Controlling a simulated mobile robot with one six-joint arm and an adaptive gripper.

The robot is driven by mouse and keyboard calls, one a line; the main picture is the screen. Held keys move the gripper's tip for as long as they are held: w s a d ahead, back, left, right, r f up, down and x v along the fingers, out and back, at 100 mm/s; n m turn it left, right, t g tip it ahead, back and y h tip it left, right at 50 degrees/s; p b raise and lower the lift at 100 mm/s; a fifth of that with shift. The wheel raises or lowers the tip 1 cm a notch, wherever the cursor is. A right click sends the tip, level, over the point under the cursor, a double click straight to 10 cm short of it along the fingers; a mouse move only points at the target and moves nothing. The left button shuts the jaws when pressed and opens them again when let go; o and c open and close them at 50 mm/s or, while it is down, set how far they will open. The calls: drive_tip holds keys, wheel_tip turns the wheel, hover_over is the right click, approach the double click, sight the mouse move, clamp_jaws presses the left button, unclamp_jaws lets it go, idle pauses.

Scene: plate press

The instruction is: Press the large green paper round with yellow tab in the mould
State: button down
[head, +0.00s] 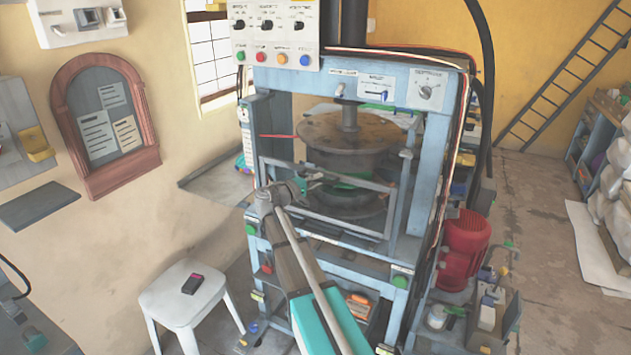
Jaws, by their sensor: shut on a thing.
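The press (434,150) is a light blue frame with a dark round upper die (350,135) hanging on a thick shaft. Below it sits the lower mould (350,205), partly hidden by the bars in front. A strip of the green paper round (347,182) shows between the two dies. My gripper (304,187) is at the left front of the press opening and appears shut on the near left edge of the green round. The yellow tab cannot be made out. The fingertips are small and partly hidden.
A metal guard frame (330,226) crosses the front of the mould, close to my arm. A control panel (273,35) with coloured buttons is above. A white stool (190,300) stands left, a red motor (466,250) right.

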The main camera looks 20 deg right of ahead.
wheel_tip(320, 180, up, 18)
drive_tip(key=p, duration=1.7)
drive_tip(key=shift+p, duration=0.4)
drive_tip(key=shift+r, duration=0.1)
drive_tip(key=c, duration=0.7)
unclamp_jaws()
drive_tip(key=shift+d, duration=0.1)
drive_tip(key=shift+v, duration=6.05)
